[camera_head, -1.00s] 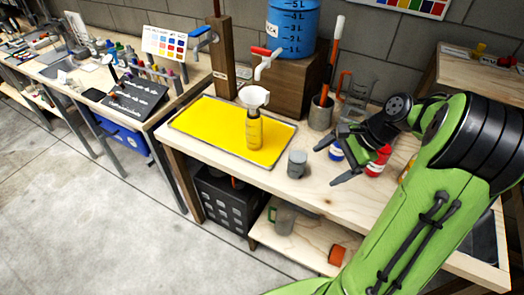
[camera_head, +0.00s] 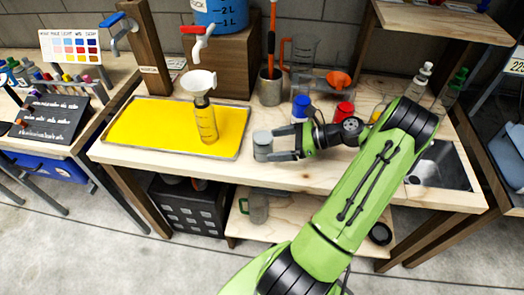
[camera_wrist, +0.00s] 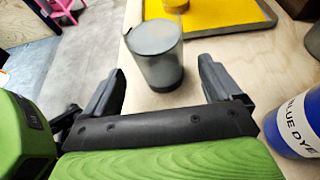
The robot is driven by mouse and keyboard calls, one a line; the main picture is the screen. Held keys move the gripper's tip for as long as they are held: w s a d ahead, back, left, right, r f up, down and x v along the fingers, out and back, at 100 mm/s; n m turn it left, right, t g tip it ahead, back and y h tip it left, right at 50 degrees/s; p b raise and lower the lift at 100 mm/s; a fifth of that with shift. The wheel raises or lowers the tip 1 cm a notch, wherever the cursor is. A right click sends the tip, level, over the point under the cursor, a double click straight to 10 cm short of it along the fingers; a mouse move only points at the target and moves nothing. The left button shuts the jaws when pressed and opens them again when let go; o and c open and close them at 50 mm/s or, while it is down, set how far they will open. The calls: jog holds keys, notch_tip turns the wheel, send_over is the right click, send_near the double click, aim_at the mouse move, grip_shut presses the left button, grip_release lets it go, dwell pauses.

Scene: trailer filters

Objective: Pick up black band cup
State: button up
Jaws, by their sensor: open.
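A grey, see-through cup (camera_head: 262,148) stands upright on the wooden workbench (camera_head: 300,178), just right of the yellow tray. The fingers are open and nothing is held.
A yellow tray (camera_head: 150,150) holds a yellow bottle (camera_head: 206,124) with a white funnel. A red-capped bottle (camera_head: 343,112) is behind my wrist. A mug (camera_head: 258,206) sits on the lower shelf.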

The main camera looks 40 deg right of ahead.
aim_at(272, 145)
jog(key=b+x, duration=0.2)
jog(key=x, duration=0.3)
jog(key=shift+w+a+f, duration=0.1)
jog(key=shift+f, duration=0.05)
jog(key=c, duration=1.2)
jog(key=shift+r+p, duration=2.2)
jog(key=shift+r, duration=2.95)
